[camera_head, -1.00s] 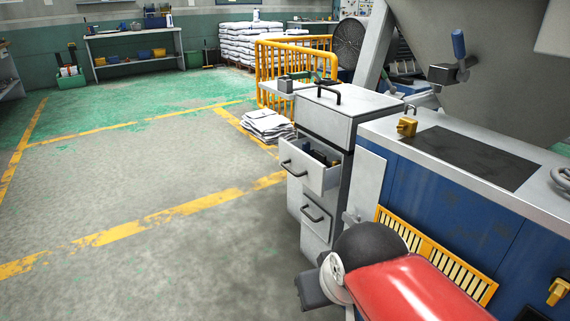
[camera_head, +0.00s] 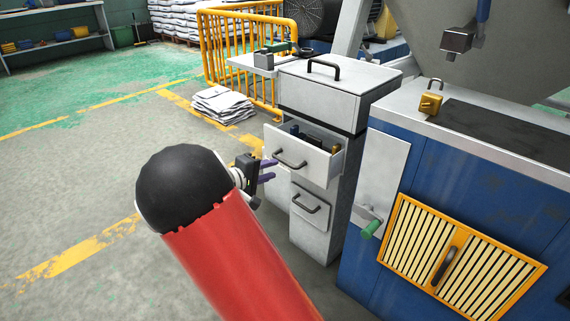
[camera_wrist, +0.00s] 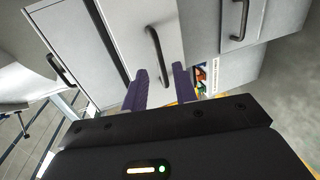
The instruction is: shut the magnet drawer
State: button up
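The magnet drawer (camera_head: 310,160) is the upper drawer of the white cabinet (camera_head: 345,185) and stands pulled out, with dark items and a small yellowish one showing inside. Its dark handle (camera_head: 290,160) is on the front. My gripper (camera_head: 268,171) is at the left of the drawer front, near the handle. In the wrist view a drawer handle (camera_wrist: 158,55) lies just beyond my gripper (camera_wrist: 161,85). The two purple fingers are apart, with nothing seen held between them. Whether they touch the drawer front cannot be told.
A lower drawer (camera_head: 308,207) with its own handle is below. The cabinet's top section (camera_head: 335,90) has a handle too. A blue machine (camera_head: 460,180) with a yellow grille stands to the right. White sacks (camera_head: 223,103) lie on the floor behind. The floor at left is open.

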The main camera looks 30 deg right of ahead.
aim_at(285, 162)
jog(key=x, duration=0.7)
jog(key=shift+w+d, duration=0.25)
jog(key=shift+w, duration=0.3)
grip_shut()
